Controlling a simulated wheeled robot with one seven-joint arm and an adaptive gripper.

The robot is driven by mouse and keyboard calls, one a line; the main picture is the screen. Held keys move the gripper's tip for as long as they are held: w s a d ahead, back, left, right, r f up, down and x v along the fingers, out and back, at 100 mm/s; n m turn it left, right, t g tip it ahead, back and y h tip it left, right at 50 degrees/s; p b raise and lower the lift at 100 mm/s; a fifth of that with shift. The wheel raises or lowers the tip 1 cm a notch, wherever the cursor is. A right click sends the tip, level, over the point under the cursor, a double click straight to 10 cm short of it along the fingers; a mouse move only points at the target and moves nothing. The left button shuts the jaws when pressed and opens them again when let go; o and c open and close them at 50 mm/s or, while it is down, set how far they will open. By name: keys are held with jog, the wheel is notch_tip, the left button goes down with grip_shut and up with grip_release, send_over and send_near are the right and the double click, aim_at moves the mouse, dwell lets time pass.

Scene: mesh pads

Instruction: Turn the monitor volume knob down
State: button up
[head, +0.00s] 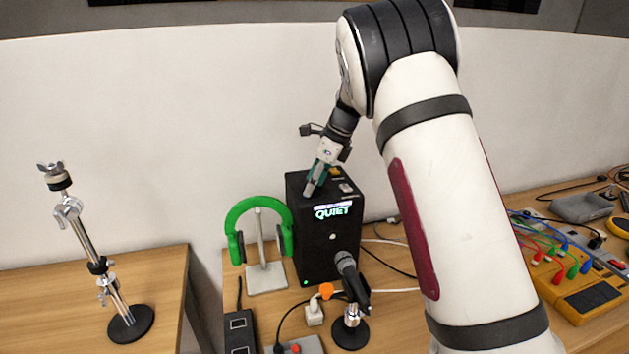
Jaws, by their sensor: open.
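A black upright monitor box (325,250) stands on the wooden desk against the wall. Its lit label reads "QUIET" (332,212). Small items, one yellowish and one light, show on its top. A small pale dot (332,237) is on its front, and a green light glows low down. I cannot tell which of these parts is the volume knob. My gripper (311,188) reaches down at the box's top front edge, with its fingers close to the top. It is open, with nothing visible between the fingers. I cannot tell whether it touches the box.
Green headphones on a stand (262,240) are left of the box. A microphone (349,290) stands in front, beside an orange-topped white plug (315,312). A yellow patch panel (585,295) with cables is at right. A metal stand (95,260) is on the left desk.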

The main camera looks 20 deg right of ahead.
jog(key=shift+c, duration=0.2)
grip_shut()
jog(key=shift+w+n+b, duration=0.1)
jog(key=shift+n+b, duration=0.2)
jog(key=shift+b, duration=0.05)
jog(key=shift+w+f+n+g+b, duration=0.15)
jog(key=shift+n+g+b, duration=0.25)
jog(key=shift+n+b, duration=0.55)
jog(key=n+g+b, duration=0.1)
jog(key=n+b, duration=0.1)
jog(key=shift+n+y+b, duration=0.25)
jog(key=shift+y+b, duration=0.05)
jog(key=shift+b, duration=0.05)
jog(key=n+g+b, duration=0.2)
jog(key=n+b, duration=0.1)
jog(key=n, duration=0.3)
jog(key=shift+b, duration=0.3)
